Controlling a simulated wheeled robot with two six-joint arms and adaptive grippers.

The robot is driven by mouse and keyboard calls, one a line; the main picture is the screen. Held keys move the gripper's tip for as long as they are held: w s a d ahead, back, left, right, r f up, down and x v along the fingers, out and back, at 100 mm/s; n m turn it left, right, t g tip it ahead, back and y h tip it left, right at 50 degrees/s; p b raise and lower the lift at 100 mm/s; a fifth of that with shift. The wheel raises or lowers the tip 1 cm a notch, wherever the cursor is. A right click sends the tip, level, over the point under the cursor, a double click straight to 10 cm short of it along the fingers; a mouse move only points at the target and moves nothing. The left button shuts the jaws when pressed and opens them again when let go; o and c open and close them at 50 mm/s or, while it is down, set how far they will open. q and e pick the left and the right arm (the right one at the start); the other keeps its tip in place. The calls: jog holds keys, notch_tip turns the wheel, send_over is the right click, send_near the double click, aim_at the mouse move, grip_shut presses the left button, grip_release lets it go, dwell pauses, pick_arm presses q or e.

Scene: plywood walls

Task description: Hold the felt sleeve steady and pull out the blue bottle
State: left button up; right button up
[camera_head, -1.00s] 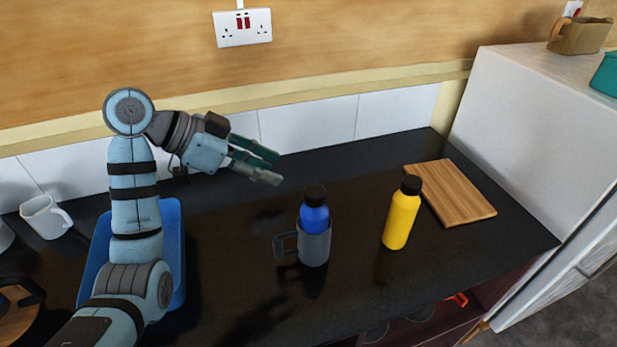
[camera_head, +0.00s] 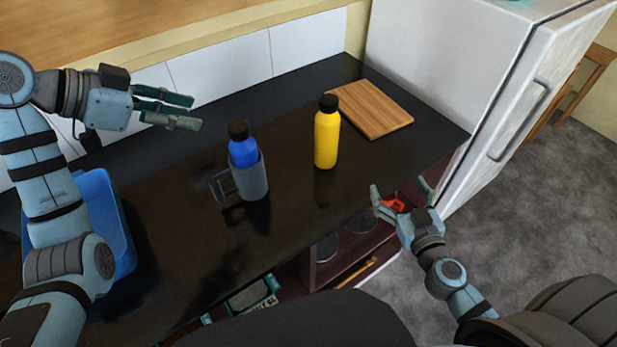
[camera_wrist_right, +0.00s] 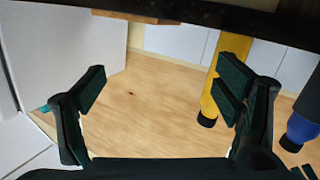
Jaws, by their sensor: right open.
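The blue bottle (camera_head: 243,150) with a black cap stands upright in the grey felt sleeve (camera_head: 252,182) on the dark worktop. The sleeve has a handle-like loop on its left side. My left gripper (camera_head: 182,111) is to the left of and behind the bottle, above the worktop, with its fingers apart and nothing between them. My right gripper (camera_head: 402,191) is open and empty, off the worktop's front edge, to the right of the bottle. In the right wrist view, the blue bottle (camera_wrist_right: 301,128) shows upside down at the right edge, well away from the fingers.
A yellow bottle (camera_head: 327,138) stands right of the sleeve, between it and my right gripper. A wooden board (camera_head: 375,108) lies behind it. A blue tray (camera_head: 122,240) is at the left. A white fridge (camera_head: 430,60) stands at the right. Open shelves (camera_head: 330,250) are below the worktop.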

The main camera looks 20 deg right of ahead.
aim_at(245, 165)
jog(key=w+a+r+n+y, duration=0.1)
jog(key=a+y, duration=0.1)
jog(key=a, duration=0.1)
jog(key=w+a+r+n+t+y, duration=0.1)
jog(key=w+a+y, duration=0.1)
jog(key=a, duration=0.1)
jog(key=w+a+r+y, duration=0.1)
jog(key=w+a, duration=0.1)
jog(key=a, duration=0.1)
jog(key=shift+a+r+n+y, duration=0.2)
jog(key=shift+r+n+y, duration=0.05)
jog(key=shift+n+y, duration=0.15)
jog(key=a+n+g+y, duration=0.2)
jog(key=a+y, duration=0.1)
jog(key=a, duration=0.1)
jog(key=w+a+n+g+y, duration=0.1)
jog(key=a+n+g+y, duration=0.1)
jog(key=a+n+y, duration=0.1)
jog(key=w+a+r+n+g+y, duration=0.1)
jog(key=a+n+g+y, duration=0.1)
jog(key=a+y, duration=0.2)
jog(key=shift+a+r, duration=0.1)
jog(key=shift+a, duration=0.3)
jog(key=shift+s+d+n+g+y, duration=0.2)
jog(key=shift+d+n+g+y, duration=0.15)
jog(key=shift+n+g+y, duration=0.35)
jog(key=x, duration=1.4)
jog(key=shift+f, duration=0.3)
jog(key=shift+s, duration=0.1)
jog(key=shift+c, duration=0.5)
